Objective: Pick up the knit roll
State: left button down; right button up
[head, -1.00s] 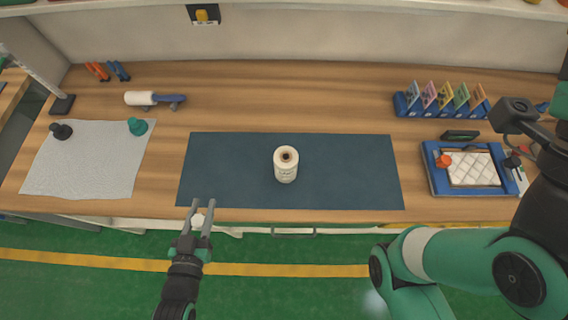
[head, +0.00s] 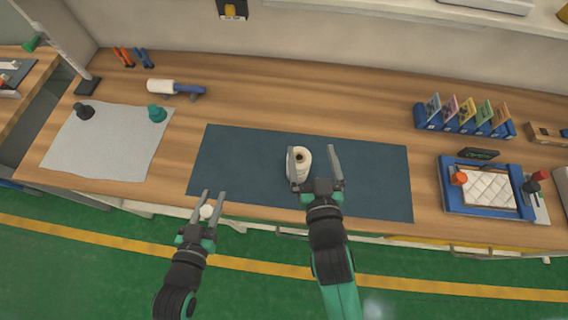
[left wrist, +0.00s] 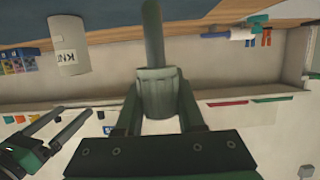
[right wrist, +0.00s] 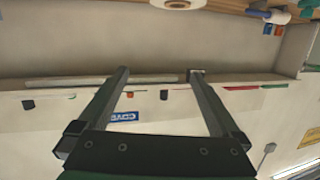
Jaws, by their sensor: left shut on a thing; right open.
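The knit roll (head: 304,161) is a white upright spool with a dark core, standing on the dark blue mat (head: 235,160). My right gripper (head: 312,150) is open and empty, and its left finger overlaps the roll in the head view. The roll's end shows at the top of the right wrist view (right wrist: 180,3), beyond the fingertips. My left gripper (head: 213,194) is shut on a small pale cylinder (head: 207,212) in front of the table's edge. This cylinder looks grey-green in the left wrist view (left wrist: 158,92), where the roll (left wrist: 68,45) shows partial lettering.
A grey cloth (head: 105,145) with a black knob and a teal knob (head: 157,113) lies at left. A blue-handled roller (head: 165,87) is behind it. At right are a blue card rack (head: 465,125) and a blue tray (head: 450,203) holding a quilted white pad. The mat is otherwise clear.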

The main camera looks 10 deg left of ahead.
jog(key=g, duration=0.2)
send_near(299, 173)
jog(key=shift+n, duration=0.4)
jog(key=x, duration=0.4)
jog(key=shift+w+f, duration=0.1)
jog(key=shift+w, duration=0.15)
jog(key=b+x, duration=0.2)
jog(key=x, duration=0.4)
jog(key=shift+w, duration=0.2)
jog(key=shift+w+a, duration=0.1)
jog(key=shift+w, duration=0.15)
pick_arm(q)
notch_tip(299, 173, down, 4)
jog(key=shift+f+b, duration=0.15)
jog(key=shift+b, duration=1.05)
pick_arm(e)
jog(key=x, duration=0.5)
jog(key=shift+w, duration=0.15)
jog(key=c, duration=1.5)
